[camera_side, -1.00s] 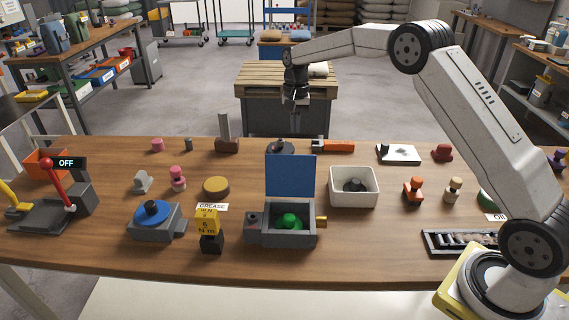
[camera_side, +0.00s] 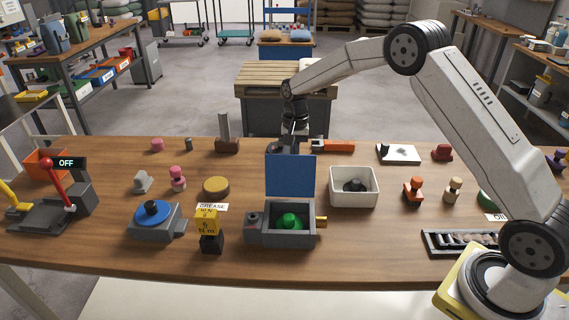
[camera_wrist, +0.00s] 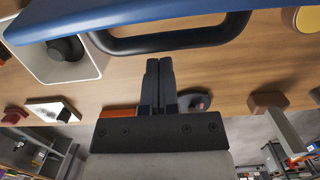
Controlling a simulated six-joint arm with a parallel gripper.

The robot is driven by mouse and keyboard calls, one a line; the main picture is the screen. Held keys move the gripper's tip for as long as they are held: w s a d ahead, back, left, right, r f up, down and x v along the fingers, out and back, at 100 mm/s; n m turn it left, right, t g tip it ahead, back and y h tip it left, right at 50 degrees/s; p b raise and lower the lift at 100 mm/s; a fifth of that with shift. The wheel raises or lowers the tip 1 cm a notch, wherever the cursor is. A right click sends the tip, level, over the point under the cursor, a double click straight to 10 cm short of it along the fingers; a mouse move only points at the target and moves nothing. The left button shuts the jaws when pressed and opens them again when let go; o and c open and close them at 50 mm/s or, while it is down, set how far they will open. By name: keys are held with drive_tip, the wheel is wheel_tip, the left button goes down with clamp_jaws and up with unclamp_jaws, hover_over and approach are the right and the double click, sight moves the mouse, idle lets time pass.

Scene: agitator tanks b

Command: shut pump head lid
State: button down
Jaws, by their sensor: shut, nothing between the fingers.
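The pump head (camera_side: 258,236) is a grey box near the front middle of the table, with a green round part (camera_side: 290,221) inside. Its blue lid (camera_side: 290,177) stands upright, open, at the back of the box. In the wrist view the lid (camera_wrist: 60,20) spans the top, with a black handle (camera_wrist: 180,42) on its far face. My gripper (camera_wrist: 158,62) is shut and empty, its fingertips close to the handle; I cannot tell if they touch. In the side view my gripper is behind the lid, its fingertips hidden.
A white bin (camera_side: 354,200) with a dark part stands right of the box. A yellow and black grease block (camera_side: 209,232) and a blue-topped grey unit (camera_side: 155,222) stand left. An orange-handled tool (camera_side: 335,146) and a brown block with upright plate (camera_side: 227,145) lie behind.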

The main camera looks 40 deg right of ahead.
sight(294, 155)
drive_tip(key=shift+s+a+r, duration=0.2)
drive_tip(key=shift+s+a, duration=0.1)
drive_tip(key=shift+a, duration=0.05)
drive_tip(key=shift+s+a+r+t+h, duration=0.4)
drive_tip(key=shift+r+t+h, duration=0.1)
drive_tip(key=shift+h, duration=0.1)
idle(0.8)
drive_tip(key=shift+s+a+r+t+h, duration=0.65)
drive_tip(key=shift+s+a+t+h, duration=0.25)
drive_tip(key=shift+t, duration=0.05)
drive_tip(key=shift+s+a+r+t+h, duration=0.35)
drive_tip(key=shift+s+a+t+h, duration=0.2)
drive_tip(key=shift+t+h, duration=0.1)
drive_tip(key=shift+w+d, duration=0.1)
drive_tip(key=s+a+r, duration=0.2)
drive_tip(key=s+a, duration=0.4)
drive_tip(key=shift+s+a+r, duration=0.25)
drive_tip(key=shift+s+a, duration=0.05)
idle(0.3)
